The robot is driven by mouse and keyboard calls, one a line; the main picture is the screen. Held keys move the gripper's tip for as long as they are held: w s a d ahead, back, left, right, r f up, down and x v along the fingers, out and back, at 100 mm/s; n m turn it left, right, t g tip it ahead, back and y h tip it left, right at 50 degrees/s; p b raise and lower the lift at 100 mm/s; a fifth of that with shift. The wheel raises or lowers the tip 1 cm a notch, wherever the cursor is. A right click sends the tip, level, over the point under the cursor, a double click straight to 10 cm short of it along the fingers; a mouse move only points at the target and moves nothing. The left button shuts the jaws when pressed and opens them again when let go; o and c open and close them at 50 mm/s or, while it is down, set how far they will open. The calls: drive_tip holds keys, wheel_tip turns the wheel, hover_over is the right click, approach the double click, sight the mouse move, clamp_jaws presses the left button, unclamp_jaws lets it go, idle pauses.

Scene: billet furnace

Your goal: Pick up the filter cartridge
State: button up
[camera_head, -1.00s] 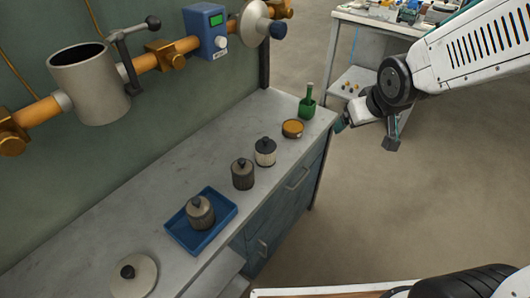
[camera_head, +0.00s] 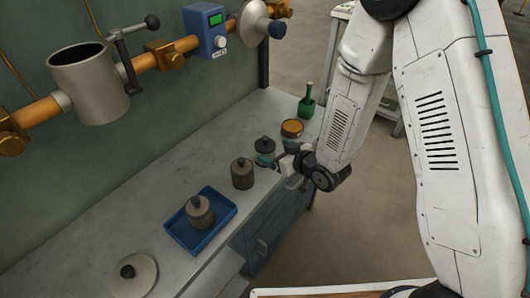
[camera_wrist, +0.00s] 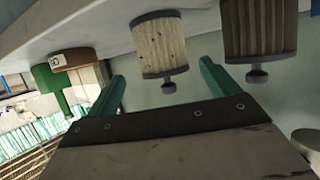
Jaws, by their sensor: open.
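A pale pleated filter cartridge with a dark cap and knob (camera_head: 265,145) stands upright on the bench; my gripper partly hides its body in the head view. In the wrist view this pale cartridge (camera_wrist: 160,45) appears upside down, between and beyond my fingers. My gripper (camera_wrist: 162,71) is open and empty, its teal fingers apart. In the head view my gripper (camera_head: 273,162) is at the bench's front edge, close beside the pale cartridge; contact cannot be told. A dark grey-brown cartridge (camera_head: 243,174) stands nearby and also shows in the wrist view (camera_wrist: 260,30). Another brownish cartridge (camera_head: 200,213) stands in a blue tray (camera_head: 184,236).
An orange-topped round tin (camera_head: 292,128) and a green cup (camera_head: 306,107) stand behind the pale cartridge. A round lid with a black knob (camera_head: 138,275) lies at the near left. A pipe with an open grey housing (camera_head: 90,86) runs above the bench along the wall.

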sight(264, 148)
drive_tip(key=x, duration=0.6)
drive_tip(key=shift+s+a, duration=0.1)
drive_tip(key=shift+a, duration=0.15)
drive_tip(key=shift+r, duration=0.1)
drive_tip(key=c, duration=1.1)
